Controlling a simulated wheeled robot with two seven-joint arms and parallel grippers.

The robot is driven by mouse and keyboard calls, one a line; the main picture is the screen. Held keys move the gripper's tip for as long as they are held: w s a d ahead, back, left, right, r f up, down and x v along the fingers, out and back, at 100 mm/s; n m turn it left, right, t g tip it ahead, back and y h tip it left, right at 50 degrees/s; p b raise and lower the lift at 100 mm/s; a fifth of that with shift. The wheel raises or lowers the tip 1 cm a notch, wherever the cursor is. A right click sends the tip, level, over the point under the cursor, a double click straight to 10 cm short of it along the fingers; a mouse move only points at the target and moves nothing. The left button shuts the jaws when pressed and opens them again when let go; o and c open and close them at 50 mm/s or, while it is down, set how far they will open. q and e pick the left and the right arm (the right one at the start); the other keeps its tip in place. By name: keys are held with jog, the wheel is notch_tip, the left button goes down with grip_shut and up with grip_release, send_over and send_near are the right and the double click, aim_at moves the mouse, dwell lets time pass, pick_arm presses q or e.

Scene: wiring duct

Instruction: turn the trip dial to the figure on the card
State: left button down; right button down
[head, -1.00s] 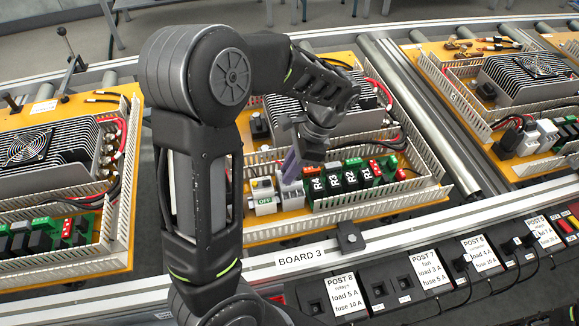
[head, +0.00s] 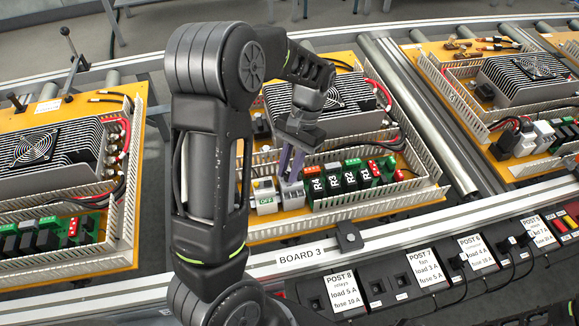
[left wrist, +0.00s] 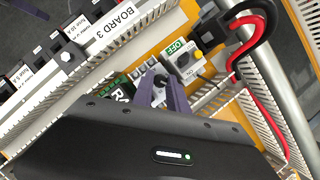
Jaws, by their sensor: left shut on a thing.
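My left gripper (head: 291,166) points down over the middle board, its purple fingers at a grey module between the OFF switch unit (head: 265,195) and the relay R4 (head: 317,185). In the left wrist view the gripper's fingers (left wrist: 163,88) are shut on a small dark knob, the trip dial (left wrist: 160,80). The fingers hide most of the dial, and its setting cannot be read. The POST 8 card (head: 345,293) reads relays, load 5 A, fuse 10 A. It stands below the BOARD 3 label (head: 301,256). My right gripper is not in view.
A row of green relay sockets (head: 350,176) stands right of the fingers. A finned heatsink with a fan lies behind. Slotted white duct walls (head: 380,207) border the board. Red and black cables (left wrist: 257,75) loop close by in the left wrist view. POST 7 card (head: 427,271) is further right.

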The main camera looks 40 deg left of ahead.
pick_arm(q)
jog(key=shift+n, duration=0.3)
jog(key=c, duration=1.3)
grip_release()
